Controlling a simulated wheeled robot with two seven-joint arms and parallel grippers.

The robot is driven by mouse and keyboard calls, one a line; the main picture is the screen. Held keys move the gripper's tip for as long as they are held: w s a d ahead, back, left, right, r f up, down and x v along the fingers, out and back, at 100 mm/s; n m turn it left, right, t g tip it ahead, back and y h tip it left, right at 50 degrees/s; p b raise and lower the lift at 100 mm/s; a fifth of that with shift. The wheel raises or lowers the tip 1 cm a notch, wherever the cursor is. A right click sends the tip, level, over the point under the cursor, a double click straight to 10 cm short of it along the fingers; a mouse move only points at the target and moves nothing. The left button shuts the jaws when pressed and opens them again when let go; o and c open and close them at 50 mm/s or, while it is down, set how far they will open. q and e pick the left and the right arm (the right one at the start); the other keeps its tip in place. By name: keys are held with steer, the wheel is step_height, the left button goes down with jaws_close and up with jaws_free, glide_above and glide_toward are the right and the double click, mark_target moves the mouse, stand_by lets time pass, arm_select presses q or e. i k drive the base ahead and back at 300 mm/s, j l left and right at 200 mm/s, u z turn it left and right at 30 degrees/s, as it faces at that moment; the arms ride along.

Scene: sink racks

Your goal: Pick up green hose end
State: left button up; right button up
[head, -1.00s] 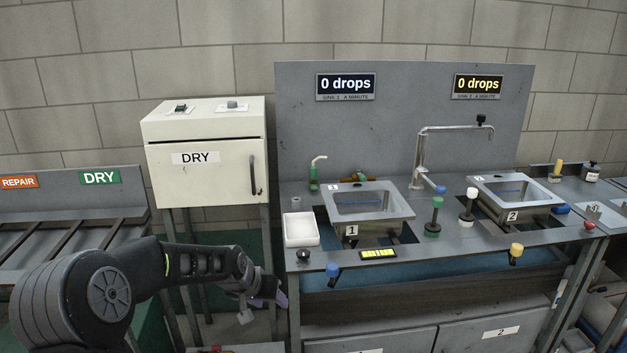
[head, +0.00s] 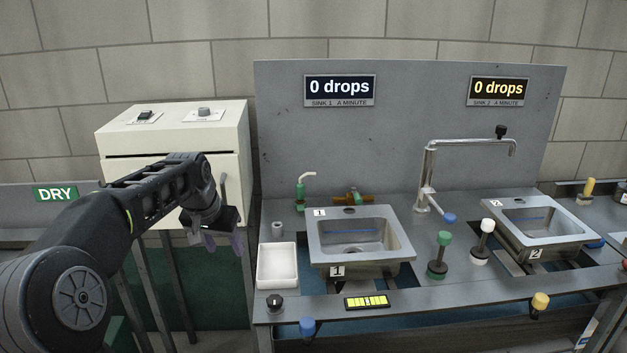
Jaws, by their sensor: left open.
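A green hose end (head: 300,193) with a pale bent tip stands upright at the back left of the sink counter, left of sink 1 (head: 400,250). My left gripper (head: 223,242) is open and empty, its purple-grey fingers pointing down. It hangs in front of the white DRY cabinet, left of the counter's edge and apart from the hose end. My right gripper is out of view.
A white tray (head: 262,268) and a small grey cylinder (head: 278,229) sit on the counter's left side. A brass fitting (head: 352,198) lies behind sink 1. A tall faucet (head: 428,175), a green-topped knob (head: 443,240) and sink 2 (head: 583,231) stand to the right.

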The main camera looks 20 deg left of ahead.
mark_target(300, 186)
steer(key=i, duration=1.25)
